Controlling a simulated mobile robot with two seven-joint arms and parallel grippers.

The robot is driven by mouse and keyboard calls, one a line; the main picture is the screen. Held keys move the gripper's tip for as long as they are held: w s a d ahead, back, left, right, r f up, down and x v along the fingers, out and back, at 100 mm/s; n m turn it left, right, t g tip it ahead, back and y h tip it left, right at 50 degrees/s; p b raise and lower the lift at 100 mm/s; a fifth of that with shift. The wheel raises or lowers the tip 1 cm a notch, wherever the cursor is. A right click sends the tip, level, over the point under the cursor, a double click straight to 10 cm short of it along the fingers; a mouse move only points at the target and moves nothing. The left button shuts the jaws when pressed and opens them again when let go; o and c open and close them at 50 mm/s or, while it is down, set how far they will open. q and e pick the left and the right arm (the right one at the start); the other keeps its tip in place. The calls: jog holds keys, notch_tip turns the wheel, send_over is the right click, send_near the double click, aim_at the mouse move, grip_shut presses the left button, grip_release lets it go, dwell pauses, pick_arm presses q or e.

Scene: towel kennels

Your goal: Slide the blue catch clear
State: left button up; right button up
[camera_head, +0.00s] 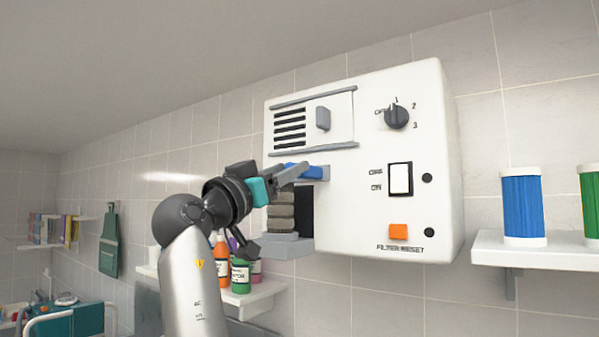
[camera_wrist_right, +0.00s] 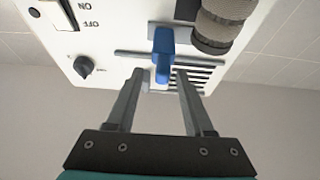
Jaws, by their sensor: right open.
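The blue catch (camera_head: 306,171) sits on the front of a white wall unit (camera_head: 350,220), below a slatted vent. In the right wrist view the catch (camera_wrist_right: 163,42) is a blue bar pointing toward me, its end between my finger tips in the picture. My right gripper (camera_head: 296,171) is at the catch, its fingers partly overlapping it in the head view. It is open, with a finger on each side of the catch in the wrist view (camera_wrist_right: 160,76). I cannot tell whether either finger touches it. My left gripper is not in view.
Round grey filters (camera_head: 280,211) are stacked in the opening below the catch, over a grey ledge (camera_head: 286,247). A grey handle (camera_head: 323,118) stands out beside the vent. A bottle shelf (camera_head: 262,292) is below left; a canister shelf (camera_head: 540,250) is right.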

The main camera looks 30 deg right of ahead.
jog(key=b+v, duration=0.2)
jog(key=v, duration=0.7)
jog(key=shift+a, duration=0.2)
jog(key=shift+s+f, duration=0.1)
jog(key=shift+f, duration=0.05)
